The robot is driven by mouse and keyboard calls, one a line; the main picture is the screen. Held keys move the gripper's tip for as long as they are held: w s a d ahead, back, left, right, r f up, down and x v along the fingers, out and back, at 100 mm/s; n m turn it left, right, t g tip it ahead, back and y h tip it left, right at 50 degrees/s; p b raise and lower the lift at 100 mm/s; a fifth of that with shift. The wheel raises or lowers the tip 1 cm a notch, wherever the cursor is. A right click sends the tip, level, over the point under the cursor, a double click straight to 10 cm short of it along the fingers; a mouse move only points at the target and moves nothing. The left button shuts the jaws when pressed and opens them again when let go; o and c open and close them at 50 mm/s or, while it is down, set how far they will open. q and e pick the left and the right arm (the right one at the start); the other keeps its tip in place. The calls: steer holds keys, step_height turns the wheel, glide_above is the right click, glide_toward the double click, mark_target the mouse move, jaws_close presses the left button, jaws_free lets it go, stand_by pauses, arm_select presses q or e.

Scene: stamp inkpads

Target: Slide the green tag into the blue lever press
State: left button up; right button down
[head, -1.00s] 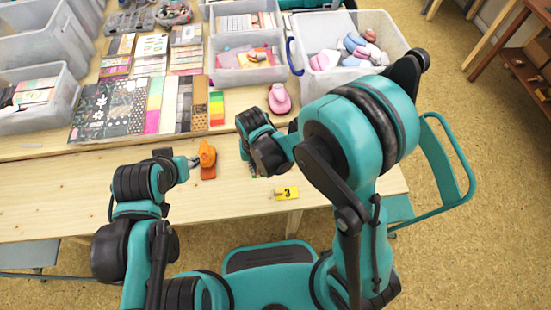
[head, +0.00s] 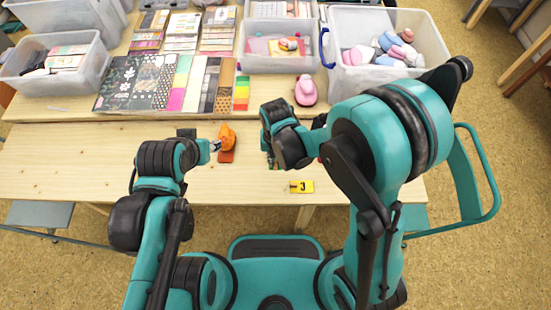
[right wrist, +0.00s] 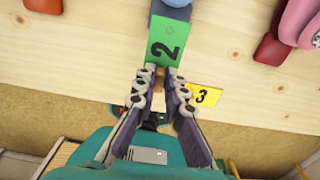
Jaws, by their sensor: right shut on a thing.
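The green tag (right wrist: 165,42), marked 2, is in the fingertips of my right gripper (right wrist: 159,78) in the right wrist view. My right gripper is shut on its near end. The tag's far end meets the blue lever press (right wrist: 172,9) at the top edge, of which only a part shows. I cannot tell how far the tag is in the slot. In the head view my right gripper (head: 270,158) hides most of the tag and the blue press. My left gripper (head: 213,145) is beside the orange lever press (head: 226,141); its fingers are too small to judge.
A yellow tag (head: 301,187), marked 3, lies near the table's front edge. A pink press (head: 305,91) stands behind my right gripper. Paper sheets and clear bins, one (head: 385,74) with pink and blue things, fill the back. The table's left front is clear.

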steer(key=shift+f+b, duration=1.8)
steer(key=shift+f, duration=0.35)
steer(key=shift+w+r, duration=0.1)
steer(key=shift+w, duration=1.9)
steer(key=c, duration=1.5)
jaws_free()
steer(key=shift+c, duration=0.2)
steer(key=shift+r, duration=0.1)
